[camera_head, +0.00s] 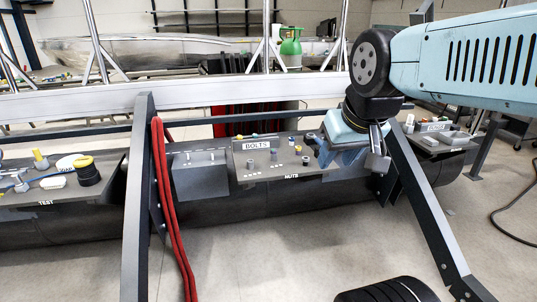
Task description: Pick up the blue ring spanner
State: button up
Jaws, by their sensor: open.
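I cannot make out the blue ring spanner for certain. A small blue object (20,184) lies at the far left on the tray marked TEST, cut by the picture edge and too small to tell its shape. My gripper (376,160) hangs at the end of my light blue arm, right of the middle tray marked BOLTS and NUTS. It is open, and I see nothing held in it. My arm and wrist hide the right end of that tray and what may lie behind it.
The middle tray (262,170) carries several small bolts and nuts. The TEST tray (40,205) holds a black-and-yellow round part (87,172). Dark frame legs (140,200) and red hoses (168,200) stand in front.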

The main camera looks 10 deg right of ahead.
aim_at(318, 142)
jog(key=z, duration=0.3)
jog(key=k, duration=0.45)
jog(key=z, duration=0.25)
jog(key=i, duration=0.5)
jog(key=u, duration=0.05)
jog(key=k, duration=0.45)
jog(key=u, duration=0.4)
jog(key=i, duration=1.35)
jog(key=u, duration=0.1)
